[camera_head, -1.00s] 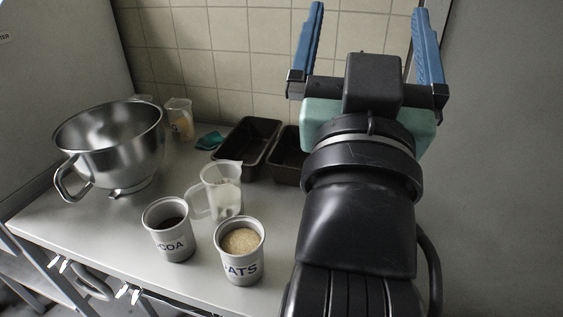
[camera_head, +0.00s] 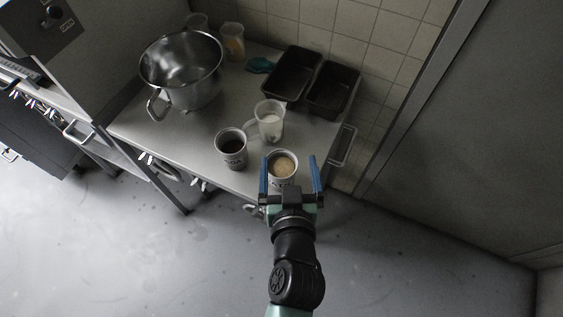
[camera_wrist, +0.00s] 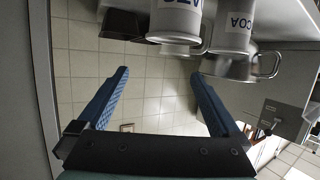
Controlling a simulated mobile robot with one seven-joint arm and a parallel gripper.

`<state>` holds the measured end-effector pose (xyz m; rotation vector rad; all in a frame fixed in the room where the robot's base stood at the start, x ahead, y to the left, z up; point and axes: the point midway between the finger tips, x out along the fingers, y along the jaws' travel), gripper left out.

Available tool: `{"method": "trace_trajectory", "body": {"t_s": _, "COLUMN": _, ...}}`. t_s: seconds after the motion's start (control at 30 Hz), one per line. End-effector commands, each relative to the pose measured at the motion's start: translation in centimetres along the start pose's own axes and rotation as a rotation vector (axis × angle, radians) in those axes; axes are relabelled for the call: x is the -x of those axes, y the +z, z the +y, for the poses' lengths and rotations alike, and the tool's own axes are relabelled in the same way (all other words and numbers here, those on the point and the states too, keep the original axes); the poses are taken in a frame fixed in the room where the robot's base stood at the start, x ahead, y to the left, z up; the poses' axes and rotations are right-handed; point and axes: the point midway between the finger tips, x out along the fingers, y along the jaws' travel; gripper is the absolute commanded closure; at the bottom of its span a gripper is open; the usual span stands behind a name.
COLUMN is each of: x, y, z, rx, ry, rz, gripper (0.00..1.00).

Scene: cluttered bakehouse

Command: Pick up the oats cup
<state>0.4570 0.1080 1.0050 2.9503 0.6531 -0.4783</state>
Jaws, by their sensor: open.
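The oats cup (camera_head: 283,165) is a light metal cup filled with pale grain, standing upright near the table's front right edge. My gripper (camera_head: 290,160) is open, with one blue finger to each side of the cup in the head view. In the wrist view, which looks upside down, the cup (camera_wrist: 180,22) hangs at the top edge, beyond and above the blue fingertips (camera_wrist: 160,73). The space between the fingers is empty there, and the cup does not touch them. The lower front of the cup is partly hidden by my gripper in the head view.
A clear jug (camera_head: 270,122) stands just behind. A steel bowl (camera_head: 180,70) is at the left, and dark loaf tins (camera_head: 332,88) are at the back right. A wall borders the right.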

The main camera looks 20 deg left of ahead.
Motion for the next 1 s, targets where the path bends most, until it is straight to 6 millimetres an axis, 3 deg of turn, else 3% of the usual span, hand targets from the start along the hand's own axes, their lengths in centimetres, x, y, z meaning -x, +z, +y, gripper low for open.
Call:
{"method": "trace_trajectory", "body": {"t_s": 0.03, "x": 0.9, "y": 2.6, "z": -0.7, "rx": -0.006, "ry": -0.008, "rz": -0.028, "gripper": 0.00}}
{"method": "trace_trajectory", "body": {"t_s": 0.1, "x": 2.0, "y": 4.8, "z": -1.1, "rx": -0.010, "ry": -0.009, "rz": -0.046, "gripper": 0.00}}
{"method": "trace_trajectory", "body": {"t_s": 0.23, "x": 3.1, "y": 7.1, "z": -1.5, "rx": -0.013, "ry": -0.005, "rz": -0.067, "gripper": 0.00}}
{"method": "trace_trajectory", "body": {"t_s": 0.37, "x": 2.7, "y": 7.5, "z": -1.5, "rx": -0.013, "ry": -0.002, "rz": -0.068, "gripper": 0.00}}
{"method": "trace_trajectory", "body": {"t_s": 0.73, "x": -3.1, "y": 7.7, "z": -1.5, "rx": -0.012, "ry": -0.002, "rz": -0.068, "gripper": 0.00}}
{"method": "trace_trajectory", "body": {"t_s": 1.0, "x": -4.7, "y": 7.7, "z": -1.5, "rx": -0.012, "ry": -0.003, "rz": -0.068, "gripper": 0.00}}
